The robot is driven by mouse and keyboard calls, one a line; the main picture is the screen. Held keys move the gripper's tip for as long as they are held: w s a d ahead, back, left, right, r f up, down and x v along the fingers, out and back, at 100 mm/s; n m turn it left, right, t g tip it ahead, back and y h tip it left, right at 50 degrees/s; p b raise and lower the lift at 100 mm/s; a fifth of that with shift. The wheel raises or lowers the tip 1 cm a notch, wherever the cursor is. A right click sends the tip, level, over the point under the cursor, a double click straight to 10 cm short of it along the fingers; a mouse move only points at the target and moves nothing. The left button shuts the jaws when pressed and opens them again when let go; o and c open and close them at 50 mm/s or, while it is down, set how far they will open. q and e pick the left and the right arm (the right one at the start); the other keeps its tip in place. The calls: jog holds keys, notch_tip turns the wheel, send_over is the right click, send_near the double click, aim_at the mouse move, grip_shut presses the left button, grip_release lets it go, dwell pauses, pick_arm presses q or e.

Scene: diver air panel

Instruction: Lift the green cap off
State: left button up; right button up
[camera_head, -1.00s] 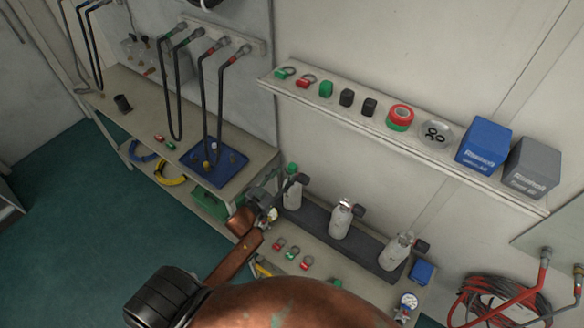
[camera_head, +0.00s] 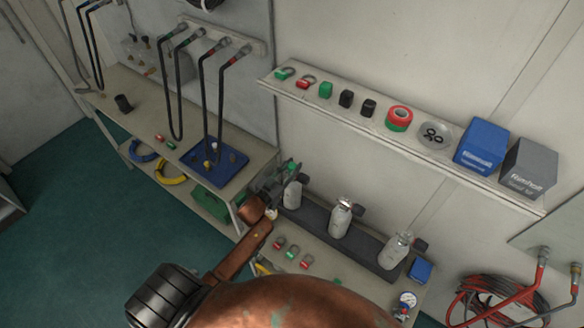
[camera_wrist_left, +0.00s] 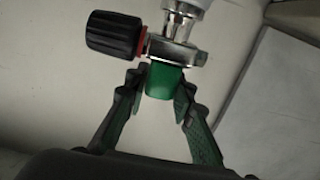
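The green cap (camera_wrist_left: 164,80) sits on the valve outlet of the leftmost grey cylinder (camera_head: 292,195), under a chrome valve with a black knob (camera_wrist_left: 112,34). In the left wrist view my left gripper (camera_wrist_left: 163,92) has its two dark fingers on either side of the cap, tips close to its sides. The fingers look open around it; I see no clear squeeze. In the head view the left gripper (camera_head: 283,178) is at the top of that cylinder and hides most of its valve. My right gripper is not in view.
Two more grey cylinders (camera_head: 340,218) stand to the right in the dark rack (camera_head: 311,216). A shelf (camera_head: 450,157) with caps, tape and boxes runs above.

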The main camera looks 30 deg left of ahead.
pick_arm(q)
jog(key=shift+c, duration=0.9)
jog(key=shift+r, duration=0.15)
jog(key=shift+r, duration=0.65)
jog(key=s+d+r, duration=0.9)
jog(key=s+r, duration=0.1)
jog(key=r, duration=0.1)
jog(key=shift+s+r, duration=0.25)
jog(key=shift+s, duration=0.1)
